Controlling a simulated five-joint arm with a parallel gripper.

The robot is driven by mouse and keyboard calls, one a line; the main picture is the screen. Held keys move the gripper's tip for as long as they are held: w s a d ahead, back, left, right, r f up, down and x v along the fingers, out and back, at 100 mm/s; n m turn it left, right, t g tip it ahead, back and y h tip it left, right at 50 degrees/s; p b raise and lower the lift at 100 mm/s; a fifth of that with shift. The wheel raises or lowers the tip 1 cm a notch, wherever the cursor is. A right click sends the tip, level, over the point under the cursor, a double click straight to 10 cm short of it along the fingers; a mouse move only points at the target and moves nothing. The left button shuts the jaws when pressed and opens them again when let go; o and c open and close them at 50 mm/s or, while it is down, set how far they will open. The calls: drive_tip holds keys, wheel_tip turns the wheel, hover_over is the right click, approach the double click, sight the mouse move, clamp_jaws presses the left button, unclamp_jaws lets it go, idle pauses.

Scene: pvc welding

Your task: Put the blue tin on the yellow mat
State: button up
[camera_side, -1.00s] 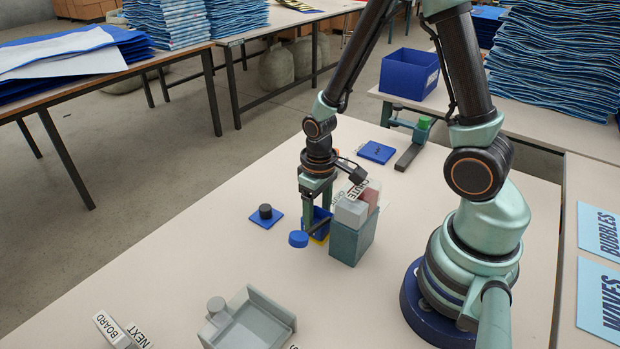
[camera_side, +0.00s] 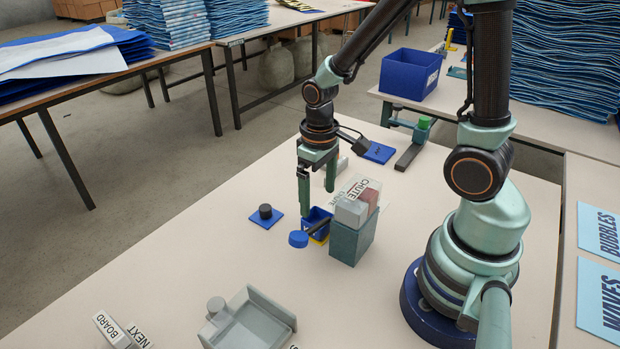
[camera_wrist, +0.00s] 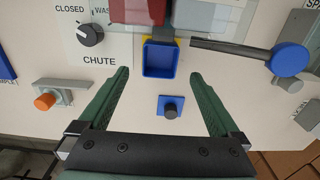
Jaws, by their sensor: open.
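The blue tin (camera_side: 316,219) is a small open-topped box standing upright beside the chute block. It covers most of the yellow mat (camera_side: 321,239), whose edge shows under it in the side view. The wrist view shows the tin (camera_wrist: 160,60) empty, with a strip of yellow (camera_wrist: 147,39) along its far side. My gripper (camera_side: 317,198) is open and empty above the tin. In the wrist view its fingers (camera_wrist: 160,75) are spread to either side of the tin, apart from it.
The grey chute block (camera_side: 351,242) stands right of the tin. A lever with a blue round end (camera_side: 298,239) reaches out in front of it. A black knob on a blue plate (camera_side: 265,212) lies to the left. A grey tray (camera_side: 247,318) is nearer; table between is clear.

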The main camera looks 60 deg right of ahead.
wheel_tip(320, 180, up, 17)
drive_tip(key=s+a+t, duration=0.1)
drive_tip(key=a+t, duration=0.1)
drive_tip(key=t, duration=0.3)
drive_tip(key=shift+s+t, duration=0.25)
drive_tip(key=shift+t, duration=0.05)
idle(1.1)
